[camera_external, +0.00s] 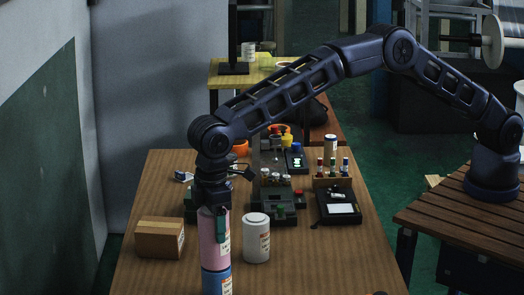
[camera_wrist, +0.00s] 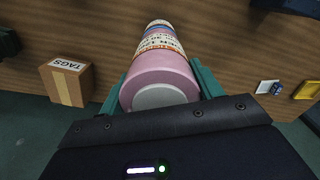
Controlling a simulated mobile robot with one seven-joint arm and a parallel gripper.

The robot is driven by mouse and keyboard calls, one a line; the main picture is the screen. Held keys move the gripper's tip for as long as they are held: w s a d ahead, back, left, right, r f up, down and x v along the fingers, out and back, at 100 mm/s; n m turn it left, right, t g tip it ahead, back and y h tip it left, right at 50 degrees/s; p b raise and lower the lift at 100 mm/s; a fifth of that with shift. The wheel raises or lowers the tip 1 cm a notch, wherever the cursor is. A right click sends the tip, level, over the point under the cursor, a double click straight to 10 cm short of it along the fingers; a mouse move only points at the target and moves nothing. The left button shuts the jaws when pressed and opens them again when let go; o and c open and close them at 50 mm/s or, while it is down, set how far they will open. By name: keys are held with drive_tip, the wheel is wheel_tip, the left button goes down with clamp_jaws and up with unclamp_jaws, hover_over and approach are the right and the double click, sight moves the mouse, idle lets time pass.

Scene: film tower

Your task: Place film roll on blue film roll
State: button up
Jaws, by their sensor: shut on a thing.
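A pink film roll (camera_external: 208,238) stands upright in my gripper (camera_external: 214,222), whose green fingers are shut on its sides. In the wrist view the pink roll (camera_wrist: 160,78) lies between both green fingers of my gripper (camera_wrist: 160,85). The blue film roll (camera_external: 217,280) is directly below it at the table's front, lined up with it. In the external view the pink roll's lower end meets the blue roll's top; I cannot tell whether they touch. In the wrist view the blue roll shows only as a narrow band beyond the pink one.
A white jar-like roll (camera_external: 256,240) stands close on the right. A cardboard box (camera_external: 160,239) sits on the left, marked TAGS in the wrist view (camera_wrist: 68,82). Devices and small bottles (camera_external: 332,168) fill the table's back. The wooden table (camera_external: 310,265) is clear at front right.

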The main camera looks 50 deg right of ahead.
drive_tip(key=o, duration=1.3)
drive_tip(key=shift+f, duration=0.15)
wheel_tip(320, 180, up, 12)
drive_tip(key=shift+r, duration=0.2)
